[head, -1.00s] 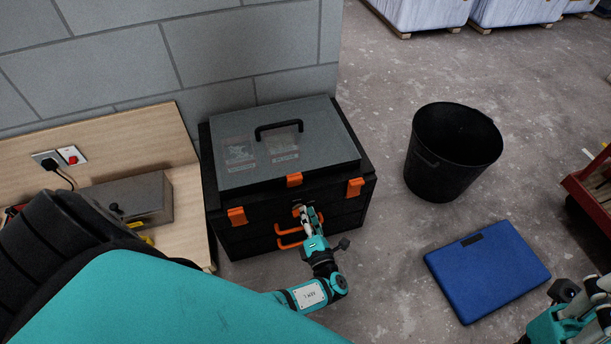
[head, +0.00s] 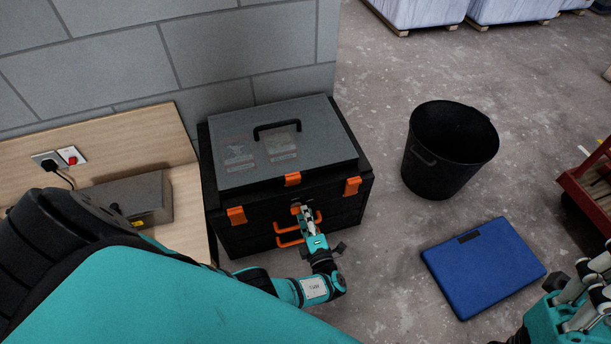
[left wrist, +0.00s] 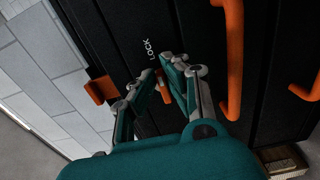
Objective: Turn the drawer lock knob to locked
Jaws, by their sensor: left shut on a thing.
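The black tool chest (head: 230,236) stands against the block wall. Its front has a white LOCK label (left wrist: 150,50) in the left wrist view. Near that label is the small orange lock knob (left wrist: 164,93), seen between my left fingertips and partly hidden by them. I cannot tell exactly which way the knob points. My left gripper (head: 304,212) is at the upper drawer front, and its fingers are shut on the knob; it also fills the left wrist view (left wrist: 158,88). My right gripper (head: 580,290) is at the lower right edge, partly cut off, away from the chest.
Orange drawer handles (head: 289,241) sit close beside and below my left gripper; one shows large in the left wrist view (left wrist: 234,60). A wooden bench (head: 185,195) stands left. A black bin (head: 440,175) and a blue case (head: 484,268) are on the floor at right.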

